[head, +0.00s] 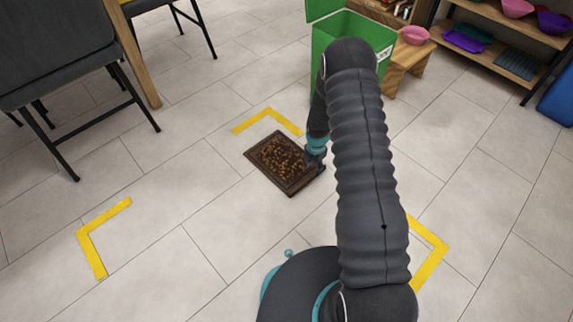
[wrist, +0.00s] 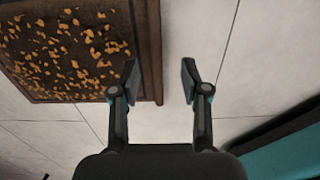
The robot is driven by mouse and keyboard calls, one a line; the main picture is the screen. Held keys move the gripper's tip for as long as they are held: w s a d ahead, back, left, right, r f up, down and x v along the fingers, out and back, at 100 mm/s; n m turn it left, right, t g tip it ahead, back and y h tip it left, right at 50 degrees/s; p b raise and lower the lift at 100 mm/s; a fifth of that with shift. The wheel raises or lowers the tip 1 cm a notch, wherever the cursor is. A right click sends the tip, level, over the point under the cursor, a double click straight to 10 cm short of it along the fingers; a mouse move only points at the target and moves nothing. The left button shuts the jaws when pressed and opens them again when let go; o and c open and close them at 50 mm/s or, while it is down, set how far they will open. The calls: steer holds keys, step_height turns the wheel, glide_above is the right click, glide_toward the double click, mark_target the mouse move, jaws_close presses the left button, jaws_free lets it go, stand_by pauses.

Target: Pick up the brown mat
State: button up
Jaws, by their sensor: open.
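The brown mat (head: 277,160) lies flat on the tiled floor in the head view. It has a dark border and a speckled orange-brown middle. In the wrist view the mat (wrist: 70,48) fills the upper left, with its right edge near the fingers. My gripper (wrist: 159,82) is open, its left finger over the mat's right edge and its right finger over bare floor. No part of the mat is seen held. In the head view my gripper (head: 316,165) is at the mat's right side, partly hidden by my arm.
Yellow corner marks (head: 268,117) lie on the floor around the mat. A green box (head: 345,35) and a small wooden stool (head: 405,62) stand behind. A shelf (head: 500,60) with bowls is at the upper right. Dark chairs (head: 60,60) stand at the left. Floor left of the mat is clear.

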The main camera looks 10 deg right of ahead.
mark_target(312, 175)
steer(key=shift+w+d+f+b, duration=0.1)
steer(key=shift+w+f+b, duration=0.15)
steer(key=shift+f, duration=1.3)
steer(key=shift+w+f+b, duration=0.15)
steer(key=shift+f+b, duration=0.05)
steer(key=shift+f, duration=1.3)
jaws_close()
